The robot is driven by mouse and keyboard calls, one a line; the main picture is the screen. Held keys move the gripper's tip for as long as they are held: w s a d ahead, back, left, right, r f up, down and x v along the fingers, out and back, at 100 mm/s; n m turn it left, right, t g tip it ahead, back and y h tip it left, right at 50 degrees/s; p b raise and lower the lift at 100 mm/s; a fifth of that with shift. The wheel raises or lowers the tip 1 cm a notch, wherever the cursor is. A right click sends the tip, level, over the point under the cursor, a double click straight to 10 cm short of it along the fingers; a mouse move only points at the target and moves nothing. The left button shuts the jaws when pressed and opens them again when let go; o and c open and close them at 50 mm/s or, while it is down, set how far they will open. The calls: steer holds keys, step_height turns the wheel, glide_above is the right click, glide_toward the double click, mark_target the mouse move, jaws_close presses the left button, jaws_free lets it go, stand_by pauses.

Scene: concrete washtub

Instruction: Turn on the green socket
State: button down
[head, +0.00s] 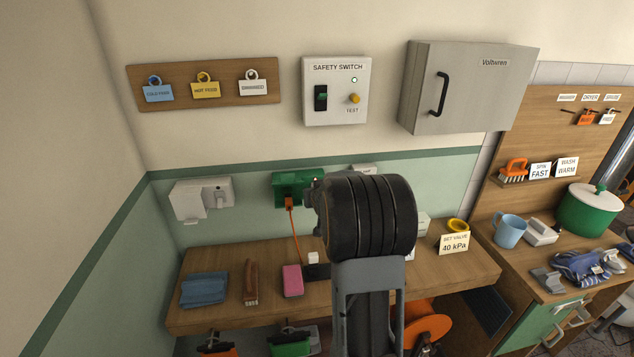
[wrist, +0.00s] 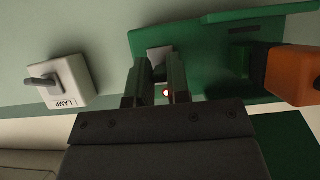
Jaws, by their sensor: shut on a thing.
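The green socket (head: 290,184) is on the wall above the wooden bench, with an orange plug (head: 289,203) and cord in it. In the wrist view the green socket (wrist: 215,70) is close up, with the orange plug (wrist: 296,76) at the right and its cover raised. My gripper (wrist: 160,72) is at the socket, its two fingers on either side of a small grey switch (wrist: 159,56), closed on it. A small red light (wrist: 166,93) glows between the fingers. In the head view my arm hides the fingers and part of the socket.
A white switch marked LAMP (wrist: 56,80) is beside my gripper. A white socket (head: 202,200) is to the left on the wall. A safety switch box (head: 336,90) and grey cabinet (head: 468,88) are above. A blue cloth (head: 204,290) and pink block (head: 292,280) lie on the bench.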

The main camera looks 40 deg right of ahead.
steer(key=shift+r+g+p, duration=0.2)
steer(key=shift+g+p, duration=0.3)
steer(key=shift+p, duration=1.1)
steer(key=c, duration=1.1)
jaws_free()
steer(key=shift+d+p+v, duration=0.2)
steer(key=shift+p+v, duration=1.7)
steer(key=shift+v, duration=5)
steer(key=shift+r, duration=0.1)
